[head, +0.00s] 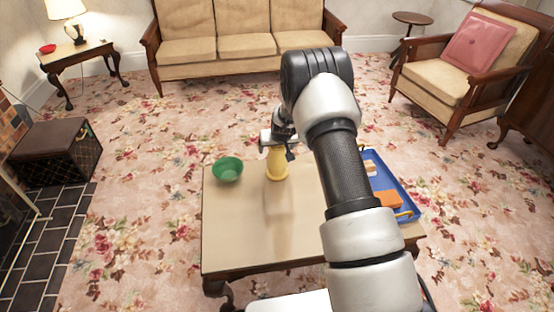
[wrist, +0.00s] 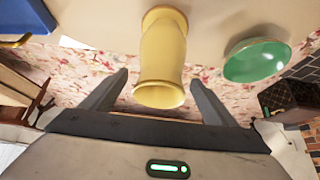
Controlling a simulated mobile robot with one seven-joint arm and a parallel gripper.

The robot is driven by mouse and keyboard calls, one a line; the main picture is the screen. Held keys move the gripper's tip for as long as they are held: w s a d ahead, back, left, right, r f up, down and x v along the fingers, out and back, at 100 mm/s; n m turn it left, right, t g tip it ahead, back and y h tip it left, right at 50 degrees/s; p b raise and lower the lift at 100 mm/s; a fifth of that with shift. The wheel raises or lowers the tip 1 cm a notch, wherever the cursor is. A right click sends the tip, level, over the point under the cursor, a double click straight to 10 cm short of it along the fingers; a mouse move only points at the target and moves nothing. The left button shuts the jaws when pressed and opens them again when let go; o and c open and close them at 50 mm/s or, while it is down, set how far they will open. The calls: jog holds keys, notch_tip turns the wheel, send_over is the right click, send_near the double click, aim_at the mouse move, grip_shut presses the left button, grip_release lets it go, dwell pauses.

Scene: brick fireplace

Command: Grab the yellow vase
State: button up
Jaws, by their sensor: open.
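The yellow vase (head: 277,164) stands upright on the coffee table (head: 236,235), near its far edge. In the wrist view the yellow vase (wrist: 162,55) shows between and just beyond my two fingers, its rim toward me. My gripper (head: 277,147) is at the vase's upper part in the head view. My gripper (wrist: 158,82) is open in the wrist view, one finger on each side of the vase's rim. A gap shows on both sides, and I cannot tell any contact. The gripper partly hides the vase's top in the head view.
A green bowl (head: 228,169) sits left of the vase, close to it; it also shows in the wrist view (wrist: 257,62). A blue tray (head: 396,183) with an orange block (head: 388,199) lies at the table's right. The table's front left is clear.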

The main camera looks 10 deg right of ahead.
jog(key=c, duration=1.8)
